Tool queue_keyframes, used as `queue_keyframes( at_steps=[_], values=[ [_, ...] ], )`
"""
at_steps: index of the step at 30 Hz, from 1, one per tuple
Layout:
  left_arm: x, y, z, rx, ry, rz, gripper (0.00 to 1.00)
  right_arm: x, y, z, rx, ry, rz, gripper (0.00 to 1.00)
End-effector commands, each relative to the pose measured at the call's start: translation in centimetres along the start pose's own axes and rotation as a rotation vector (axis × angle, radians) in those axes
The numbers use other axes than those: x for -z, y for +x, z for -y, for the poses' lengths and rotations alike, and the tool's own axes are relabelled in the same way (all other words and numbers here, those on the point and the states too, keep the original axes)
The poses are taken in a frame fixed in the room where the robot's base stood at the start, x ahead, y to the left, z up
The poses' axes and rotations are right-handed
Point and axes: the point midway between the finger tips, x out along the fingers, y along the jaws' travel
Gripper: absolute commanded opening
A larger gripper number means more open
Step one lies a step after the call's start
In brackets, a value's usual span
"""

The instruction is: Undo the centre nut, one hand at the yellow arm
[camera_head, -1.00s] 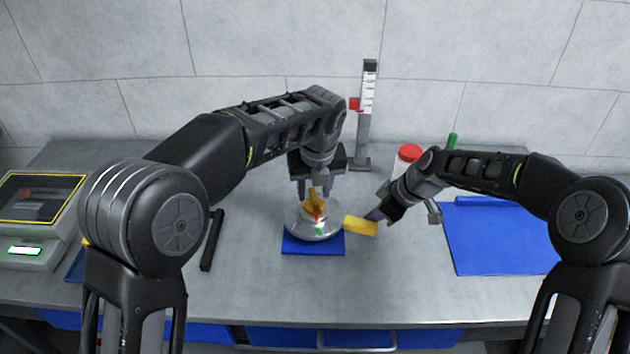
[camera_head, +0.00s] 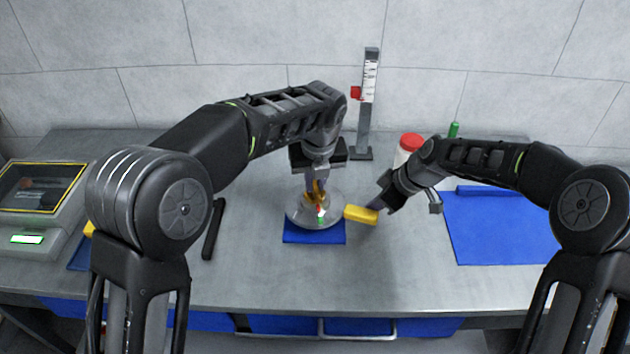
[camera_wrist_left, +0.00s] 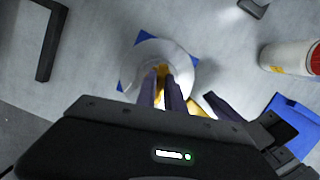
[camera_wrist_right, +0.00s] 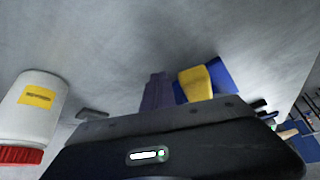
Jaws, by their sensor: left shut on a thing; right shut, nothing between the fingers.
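The round silver hub (camera_head: 305,217) sits on a blue mat (camera_head: 300,237) at the middle of the bench. A yellow centre nut (camera_head: 319,195) is on top of it, partly hidden by my left fingers. My left gripper (camera_head: 316,186) points down from above and is shut on the nut; this also shows in the left wrist view (camera_wrist_left: 162,82). The yellow arm (camera_head: 361,214) sticks out to the right of the hub. My right gripper (camera_head: 380,207) is shut and empty at the outer end of the yellow arm, beside it in the right wrist view (camera_wrist_right: 195,84); contact cannot be told.
A white jar with red lid (camera_head: 409,147) stands behind my right forearm. A height gauge (camera_head: 366,105) stands behind the hub. A blue mat (camera_head: 495,230) lies right, a dark bar (camera_head: 213,229) left, and a display box (camera_head: 40,210) far left. The front bench is clear.

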Motion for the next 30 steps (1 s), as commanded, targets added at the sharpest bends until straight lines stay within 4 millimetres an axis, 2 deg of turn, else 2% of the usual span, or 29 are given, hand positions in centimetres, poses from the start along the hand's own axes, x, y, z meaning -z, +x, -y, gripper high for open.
queue_keyframes(
  at_steps=[16, 20, 23, 30],
  values=[
    [-0.01, -0.03, 0.02, 0.000, -0.001, 0.000, 0.00, 0.00, 0.00, 0.00, 0.000, 0.000, 0.000, 0.00],
    [0.00, 0.01, 0.05, -0.014, -0.051, 0.000, 0.00, 0.00, 0.00, 0.00, 0.000, 0.000, 0.000, 0.00],
    [-0.04, -0.02, 0.09, -0.044, -0.167, 0.002, 0.00, 0.00, 0.00, 0.00, 0.000, 0.000, 0.000, 0.00],
    [-0.08, 0.03, 0.08, -0.153, -0.595, 0.002, 0.00, -0.01, 0.01, 0.03, 0.001, 0.000, 0.000, 0.00]
  ],
)
